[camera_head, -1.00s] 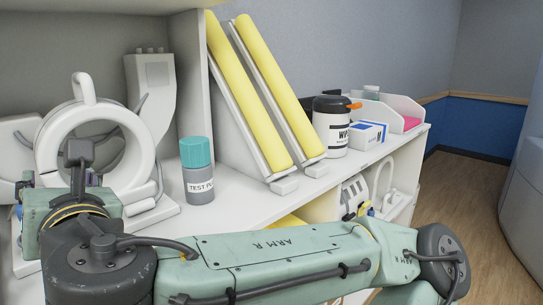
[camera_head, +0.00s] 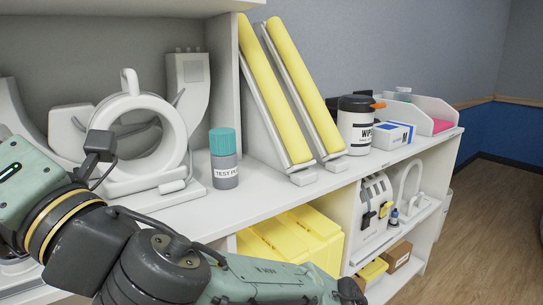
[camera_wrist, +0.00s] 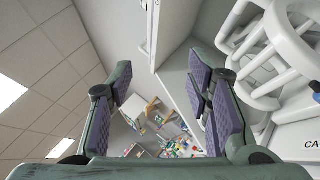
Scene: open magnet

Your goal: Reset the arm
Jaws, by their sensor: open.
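My arm (camera_head: 165,262) crosses the lower left of the head view in front of the shelf. My gripper (camera_wrist: 160,88) shows in the wrist view with its two purple-padded fingers wide apart and nothing between them. The gripper's fingers are out of the head view. In the wrist view, white tubular equipment (camera_wrist: 275,55) is close on the right of the right finger, and I cannot tell whether they touch. Small colourful items (camera_wrist: 165,135) lie far off between the fingers.
A white ring-shaped coil (camera_head: 133,140) and a grey bottle with a teal cap (camera_head: 224,160) stand on the shelf (camera_head: 270,195) beyond my arm. Two yellow padded boards (camera_head: 285,95) lean right of them. A wipes tub (camera_head: 356,130) stands further right. Floor at right is clear.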

